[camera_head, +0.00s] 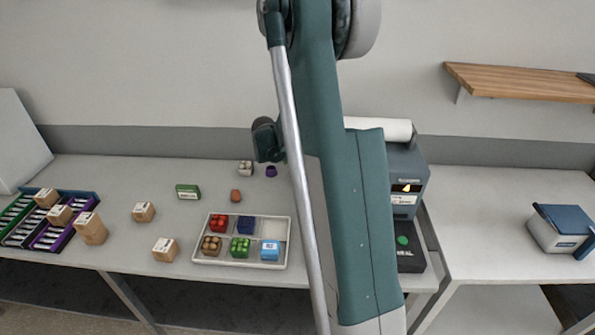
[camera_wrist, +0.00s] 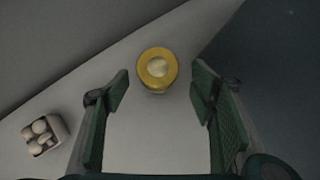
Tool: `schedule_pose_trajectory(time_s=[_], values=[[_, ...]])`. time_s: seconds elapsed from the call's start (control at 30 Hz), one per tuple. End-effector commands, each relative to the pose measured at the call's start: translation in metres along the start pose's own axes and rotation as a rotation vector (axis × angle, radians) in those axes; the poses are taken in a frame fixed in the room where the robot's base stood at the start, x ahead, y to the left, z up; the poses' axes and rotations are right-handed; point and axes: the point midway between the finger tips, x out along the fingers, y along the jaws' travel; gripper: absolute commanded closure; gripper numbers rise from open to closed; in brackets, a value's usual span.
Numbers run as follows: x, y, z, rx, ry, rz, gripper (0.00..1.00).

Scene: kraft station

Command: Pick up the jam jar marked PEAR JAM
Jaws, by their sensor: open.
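A jar with a round yellow lid (camera_wrist: 157,68) stands on the pale table, seen from above in the wrist view. A paler disc marks the lid's middle. Its side label is hidden, so I cannot read which jam it is. My gripper (camera_wrist: 160,92) is open and empty, its two green fingers apart. The jar shows ahead of the fingertips, between their lines; I cannot tell the height gap. In the head view I cannot make out the jar or the fingers; my arm covers that part of the table.
A small punnet of whitish round items (camera_wrist: 44,135) stands left of the jar. The head view shows a divided tray (camera_head: 276,229) of coloured punnets, several cardboard boxes (camera_head: 165,249), a green box (camera_head: 188,191), and a dark machine (camera_head: 407,170) to the right of my arm.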

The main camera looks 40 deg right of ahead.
Motion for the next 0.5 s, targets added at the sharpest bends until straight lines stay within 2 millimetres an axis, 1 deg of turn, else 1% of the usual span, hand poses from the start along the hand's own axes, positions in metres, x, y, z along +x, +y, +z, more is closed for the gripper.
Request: schedule_pose_trajectory(time_s=[0.33,0.5], values=[[0.032,0.003,0.002,0.001,0.0,0.0,0.44],[0.044,0.004,0.002,0.0,0.0,0.0,0.44]])
